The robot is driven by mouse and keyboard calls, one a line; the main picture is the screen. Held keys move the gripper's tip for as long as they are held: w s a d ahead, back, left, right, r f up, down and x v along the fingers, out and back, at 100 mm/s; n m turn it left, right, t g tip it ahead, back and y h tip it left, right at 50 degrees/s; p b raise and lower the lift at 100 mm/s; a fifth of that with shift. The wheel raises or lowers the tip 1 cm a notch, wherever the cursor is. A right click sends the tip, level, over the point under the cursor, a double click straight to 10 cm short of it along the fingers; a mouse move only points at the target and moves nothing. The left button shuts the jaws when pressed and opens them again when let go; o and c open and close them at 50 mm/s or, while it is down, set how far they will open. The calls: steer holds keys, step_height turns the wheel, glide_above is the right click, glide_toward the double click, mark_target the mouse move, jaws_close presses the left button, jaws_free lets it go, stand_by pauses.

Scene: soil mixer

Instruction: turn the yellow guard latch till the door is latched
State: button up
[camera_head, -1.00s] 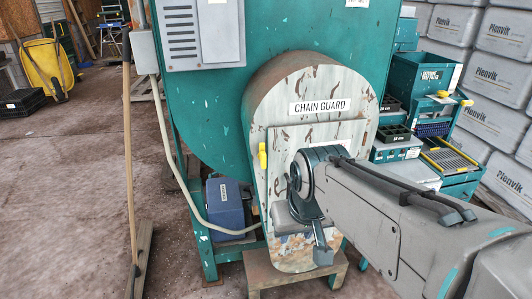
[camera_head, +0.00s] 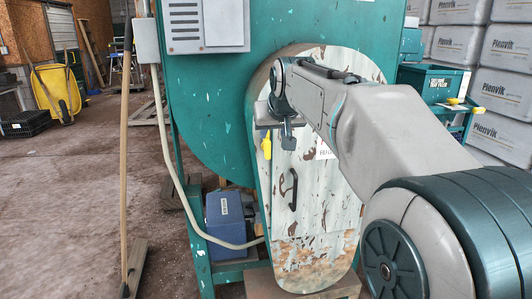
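The guard door (camera_head: 308,215) is a scuffed, pale panel with a dark handle (camera_head: 288,190) on the front of the teal machine's chain guard. It looks flat against the guard, but my arm hides its upper right edges. The yellow guard latch (camera_head: 266,146) hangs roughly upright near the door's upper left edge. My gripper (camera_head: 277,132) is at the latch's upper end, pointing down, with a dark finger just right of the latch. My gripper body covers the latch's top. I cannot tell whether the fingers touch it or how far apart they are.
A grey electrical box (camera_head: 198,22) is above left on the machine. A blue box (camera_head: 226,218) stands below left, beside a pale cable. A wooden pole (camera_head: 126,160) stands left. The floor at left is mostly clear.

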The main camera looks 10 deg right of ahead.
mark_target(269, 146)
steer(key=b+x, duration=0.1)
steer(key=x, duration=1)
steer(key=shift+w+f, duration=0.15)
steer(key=shift+f, duration=0.05)
steer(key=c, duration=0.8)
